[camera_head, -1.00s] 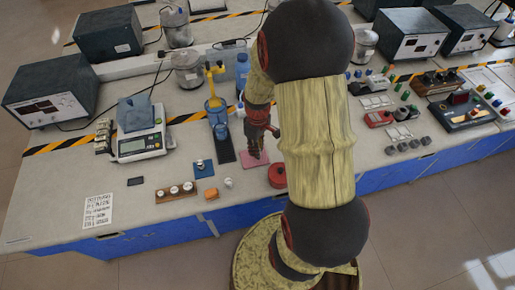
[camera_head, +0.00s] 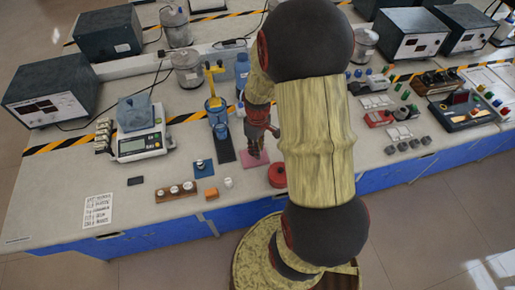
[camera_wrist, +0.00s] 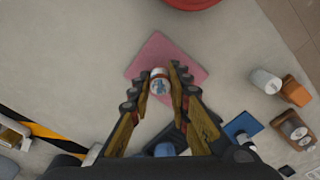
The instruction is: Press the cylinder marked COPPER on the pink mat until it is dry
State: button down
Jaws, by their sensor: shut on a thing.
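The pink mat (camera_head: 262,160) lies flat near the front of the bench, and it shows below my gripper in the wrist view (camera_wrist: 165,52). My gripper (camera_wrist: 161,83) is shut on a small cylinder (camera_wrist: 160,86) with a pale, blue-marked end and a reddish rim. I cannot read a marking on it. The cylinder is over the mat's lower part in the wrist view; I cannot tell whether it touches the mat. In the head view my gripper (camera_head: 256,155) points down over the mat, and its fingers hide the cylinder.
A red round container (camera_head: 277,176) stands right of the mat. To the left are a dark strip (camera_head: 225,151), a blue mat (camera_head: 207,171) with a small item, a white cylinder (camera_head: 228,183), an orange block (camera_head: 211,194) and a wooden rack (camera_head: 162,196). A yellow-and-blue stand (camera_head: 213,92) rises behind.

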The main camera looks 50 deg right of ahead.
jog(key=shift+f, duration=0.55)
dwell(1.3)
jog(key=shift+r, duration=0.1)
jog(key=shift+s+d+r+p, duration=0.2)
jog(key=shift+d+r+p, duration=0.05)
jog(key=shift+r+p, duration=0.35)
jog(key=shift+f+b, duration=0.3)
jog(key=shift+f, duration=0.4)
dwell(1.8)
jog(key=shift+w+a+r+p, duration=0.2)
jog(key=shift+a+r+p, duration=0.05)
jog(key=shift+r+p, duration=0.45)
jog(key=shift+f+b, duration=0.3)
jog(key=shift+f, duration=0.4)
dwell(1.5)
